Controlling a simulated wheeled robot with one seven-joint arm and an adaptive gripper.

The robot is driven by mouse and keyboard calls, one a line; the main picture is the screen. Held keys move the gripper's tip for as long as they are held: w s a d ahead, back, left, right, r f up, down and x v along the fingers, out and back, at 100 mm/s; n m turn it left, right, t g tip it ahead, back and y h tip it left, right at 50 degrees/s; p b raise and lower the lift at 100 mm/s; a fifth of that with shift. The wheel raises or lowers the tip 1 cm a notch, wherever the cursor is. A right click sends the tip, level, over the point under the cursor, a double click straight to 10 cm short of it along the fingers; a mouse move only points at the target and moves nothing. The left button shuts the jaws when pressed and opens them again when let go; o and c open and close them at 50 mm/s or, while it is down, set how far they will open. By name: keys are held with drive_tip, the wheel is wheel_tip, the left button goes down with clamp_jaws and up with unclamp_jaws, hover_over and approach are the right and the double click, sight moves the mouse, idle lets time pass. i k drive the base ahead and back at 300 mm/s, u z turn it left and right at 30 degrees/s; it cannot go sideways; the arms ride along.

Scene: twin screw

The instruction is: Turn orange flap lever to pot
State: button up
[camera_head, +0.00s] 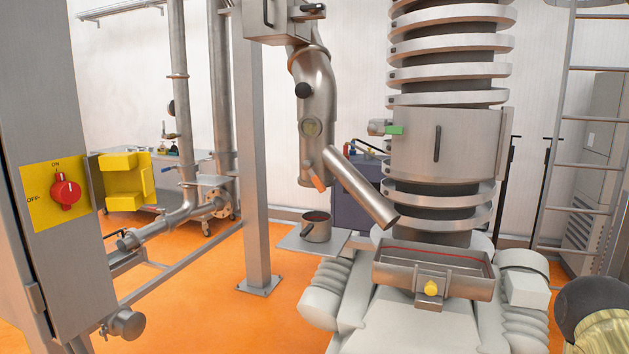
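The orange flap lever (318,183) is small and sits on the lower front of the steel pipe (318,120), where it branches. It slants down and slightly right. A slanted steel chute (365,190) leaves the branch toward the lower right, its end above the left part of a steel tray (440,285). The steel pot (316,229) stands upright on a small flat shelf (292,243), below the pipe's lower end and apart from it.
A tall ribbed column (450,70) stands behind the tray. A grey post (255,180) is left of the pot. A cabinet (40,270) with a red switch (66,192) fills the left edge. A dark rounded object (592,305) is at lower right. Open orange floor (215,285) lies left.

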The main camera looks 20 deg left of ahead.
sight(305, 164)
drive_tip(key=k, duration=0.6)
drive_tip(key=z, duration=0.15)
drive_tip(key=i, duration=0.7)
drive_tip(key=u, duration=0.8)
drive_tip(key=i, duration=0.4)
drive_tip(key=u, duration=0.5)
